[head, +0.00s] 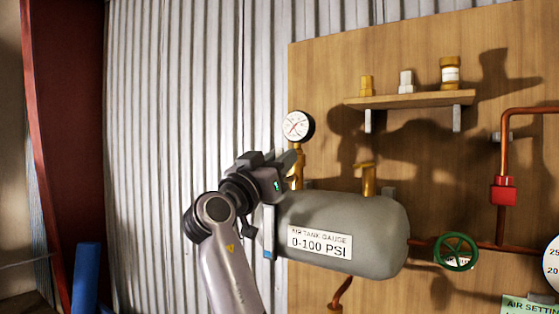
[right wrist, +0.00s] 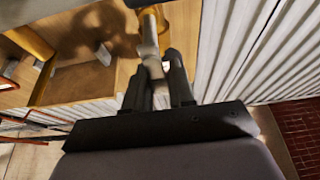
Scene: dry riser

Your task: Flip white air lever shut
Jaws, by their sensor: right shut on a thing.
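The white air lever (right wrist: 149,42) shows in the right wrist view as a pale bar running down from a brass fitting (right wrist: 152,13). My right gripper (right wrist: 157,64) has its two dark fingers closed on the lower end of this lever. In the head view my right gripper (head: 289,161) is at the left end of the grey air tank (head: 372,222), next to the brass stem (head: 298,172) under the round gauge (head: 298,126). The lever is hidden behind the gripper there, so its exact angle is hard to tell. My left gripper is not in view.
A wooden board (head: 330,70) carries the tank, a shelf (head: 410,99) with small fittings, a second brass valve (head: 369,178), a green handwheel (head: 456,251) and copper pipes (head: 503,150). Corrugated wall (head: 170,120) and open room lie to the left.

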